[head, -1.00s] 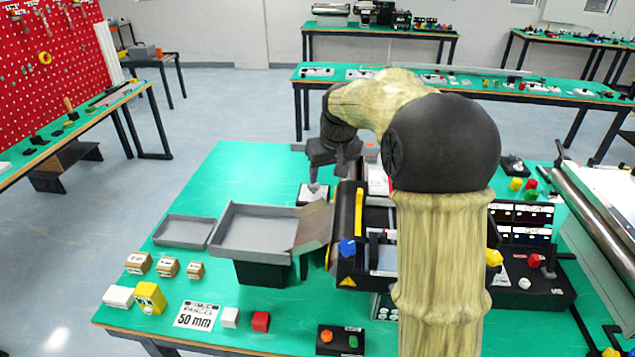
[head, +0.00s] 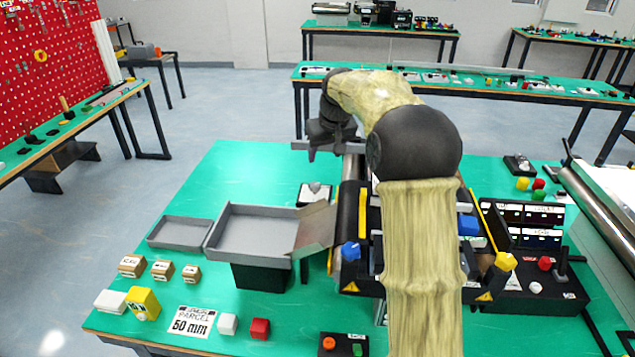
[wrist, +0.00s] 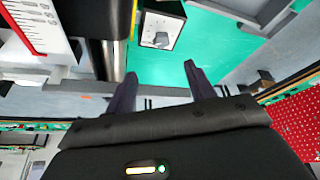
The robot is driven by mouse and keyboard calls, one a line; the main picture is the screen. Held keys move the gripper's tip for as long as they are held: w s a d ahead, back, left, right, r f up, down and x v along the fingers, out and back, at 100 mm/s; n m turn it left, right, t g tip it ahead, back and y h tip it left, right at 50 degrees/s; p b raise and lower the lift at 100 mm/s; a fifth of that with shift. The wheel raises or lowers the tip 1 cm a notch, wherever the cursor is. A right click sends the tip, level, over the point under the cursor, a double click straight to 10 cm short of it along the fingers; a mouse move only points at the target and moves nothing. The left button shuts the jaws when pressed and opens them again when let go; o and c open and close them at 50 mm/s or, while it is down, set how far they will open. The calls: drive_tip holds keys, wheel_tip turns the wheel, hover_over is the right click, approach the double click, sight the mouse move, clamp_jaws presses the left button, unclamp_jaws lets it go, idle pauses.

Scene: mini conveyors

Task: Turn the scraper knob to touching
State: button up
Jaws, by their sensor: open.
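A small box with a white face and a grey pointer knob (head: 316,189) stands on the green table, behind the grey tray and left of the conveyor. This knob (wrist: 161,40) also shows at the top of the wrist view, with marks around it too small to read. I cannot tell for certain that it is the scraper knob. My gripper (head: 325,149) is in the air behind and above the box, apart from it. In the wrist view my gripper (wrist: 160,72) has its two dark fingers spread, with nothing between them.
The black conveyor (head: 346,215) stands just right of the box, with a blue knob (head: 350,251) at its near end. A yellow knob (head: 505,261) is farther right. A grey tray (head: 255,250) is in front of the box. Bare green table lies left of the box.

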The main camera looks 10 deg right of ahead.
sight(315, 185)
drive_tip(key=p+x, duration=0.1)
drive_tip(key=x, duration=1.3)
drive_tip(key=shift+w+a+f+p, duration=0.15)
drive_tip(key=shift+w+f+p, duration=0.15)
drive_tip(key=shift+w, duration=0.05)
drive_tip(key=c, duration=1)
